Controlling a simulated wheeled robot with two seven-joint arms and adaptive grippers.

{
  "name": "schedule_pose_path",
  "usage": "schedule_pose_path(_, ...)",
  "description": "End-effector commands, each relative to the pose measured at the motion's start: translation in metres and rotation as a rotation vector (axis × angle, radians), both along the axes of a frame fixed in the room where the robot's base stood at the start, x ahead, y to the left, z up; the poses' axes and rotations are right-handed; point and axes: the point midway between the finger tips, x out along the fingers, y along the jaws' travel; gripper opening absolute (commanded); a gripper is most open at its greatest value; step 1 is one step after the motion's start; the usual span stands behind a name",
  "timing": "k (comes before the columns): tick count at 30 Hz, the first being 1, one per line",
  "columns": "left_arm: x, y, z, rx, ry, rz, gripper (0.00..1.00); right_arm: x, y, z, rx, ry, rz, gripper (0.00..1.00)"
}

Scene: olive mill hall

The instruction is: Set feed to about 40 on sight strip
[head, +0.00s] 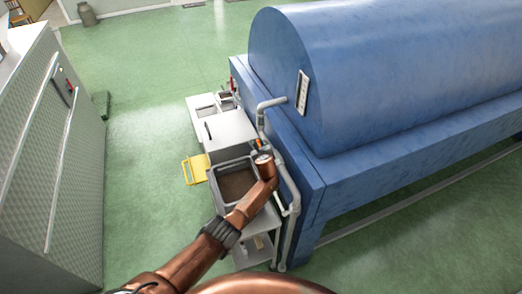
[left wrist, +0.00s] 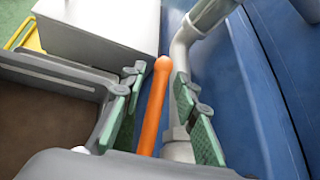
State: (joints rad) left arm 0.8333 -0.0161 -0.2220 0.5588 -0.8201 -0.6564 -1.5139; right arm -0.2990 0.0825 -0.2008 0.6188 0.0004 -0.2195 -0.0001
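An orange lever (left wrist: 153,110) with a rounded end stands beside the grey pipe in the left wrist view. In the head view a small bit of orange (head: 259,143) shows just beyond my left gripper (head: 264,156). My left gripper (left wrist: 158,88) is open, its green-padded fingers on either side of the lever, with a visible gap on each side. The white sight strip (head: 302,92) is on the end of the blue tank (head: 390,70); its marks are too small to read. My right gripper is out of view.
A grey pipe (head: 291,190) runs up the tank's end, close to my left gripper. A grey-rimmed bin (head: 214,184) with brown contents, a white box (head: 228,128) and a yellow item (head: 192,171) stand left of it. A grey cabinet (head: 50,160) is at left; green floor between is clear.

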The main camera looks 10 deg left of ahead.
Motion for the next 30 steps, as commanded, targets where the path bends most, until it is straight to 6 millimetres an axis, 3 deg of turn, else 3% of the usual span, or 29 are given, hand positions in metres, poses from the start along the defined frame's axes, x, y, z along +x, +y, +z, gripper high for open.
schedule_pose_path(24, -0.084, -0.028, 0.048, -0.002, 0.0, 0.0, 0.28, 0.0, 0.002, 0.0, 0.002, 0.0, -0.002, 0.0)
schedule_pose_path(30, -0.095, -0.031, 0.054, -0.002, 0.001, -0.001, 0.28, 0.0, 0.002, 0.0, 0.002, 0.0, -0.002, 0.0)
